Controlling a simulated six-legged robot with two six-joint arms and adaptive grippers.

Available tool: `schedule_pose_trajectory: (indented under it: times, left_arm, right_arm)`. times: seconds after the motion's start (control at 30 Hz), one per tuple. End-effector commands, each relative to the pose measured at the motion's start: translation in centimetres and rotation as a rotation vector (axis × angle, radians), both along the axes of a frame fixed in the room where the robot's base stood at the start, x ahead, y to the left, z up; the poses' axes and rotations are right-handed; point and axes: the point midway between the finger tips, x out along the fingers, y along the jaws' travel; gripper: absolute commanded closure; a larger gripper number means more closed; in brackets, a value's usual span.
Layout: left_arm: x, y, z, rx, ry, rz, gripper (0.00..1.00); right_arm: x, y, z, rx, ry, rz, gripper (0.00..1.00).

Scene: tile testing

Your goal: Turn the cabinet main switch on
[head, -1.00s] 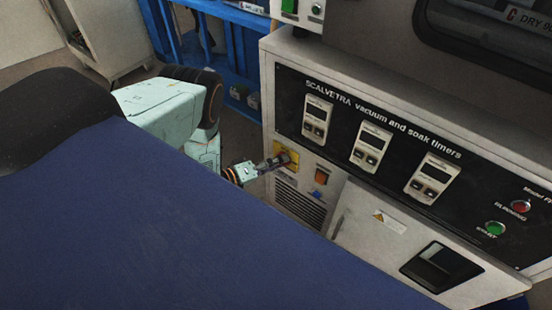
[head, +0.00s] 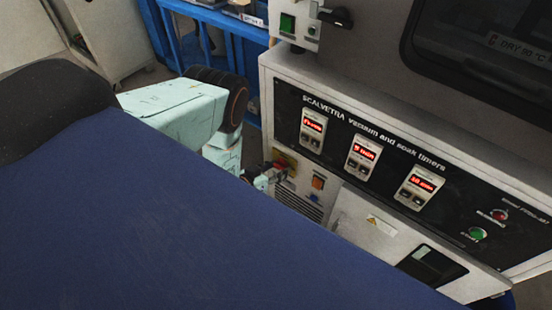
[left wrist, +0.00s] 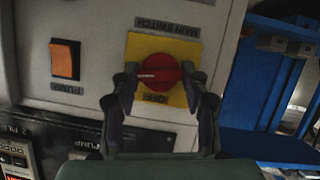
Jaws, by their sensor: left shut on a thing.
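The main switch is a round red knob (left wrist: 160,68) on a yellow plate (left wrist: 188,48), on the cabinet front. In the left wrist view, which sees the panel upside down, the pale mark on the knob lies level. My left gripper (left wrist: 161,76) has one finger on each side of the knob and is shut on it. In the head view, the left gripper (head: 268,175) reaches the yellow plate (head: 288,160) and partly hides the knob. Three timer displays (head: 364,150) on the cabinet (head: 345,205) glow red. My right gripper is not in view.
An orange pump switch (left wrist: 65,59) sits beside the main switch. A blue rack (head: 235,38) stands behind, left of the cabinet. My dark blue body covers the lower left.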

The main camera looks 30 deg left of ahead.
Motion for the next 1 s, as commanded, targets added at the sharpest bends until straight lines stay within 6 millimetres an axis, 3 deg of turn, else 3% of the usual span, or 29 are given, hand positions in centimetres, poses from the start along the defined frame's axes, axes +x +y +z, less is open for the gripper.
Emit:
schedule_pose_trajectory:
  times: [0.4,0.97,1.0]
  left_arm:
    - [-0.22,-0.26,-0.16,0.178,-0.009,-0.004,0.86]
    - [-0.23,-0.20,-0.21,0.205,-0.010,-0.003,0.86]
    - [-0.23,-0.20,-0.21,0.205,-0.010,-0.003,0.52]
  right_arm:
    - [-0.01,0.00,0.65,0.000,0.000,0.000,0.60]
    - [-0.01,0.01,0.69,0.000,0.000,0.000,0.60]
    - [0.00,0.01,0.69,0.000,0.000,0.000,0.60]
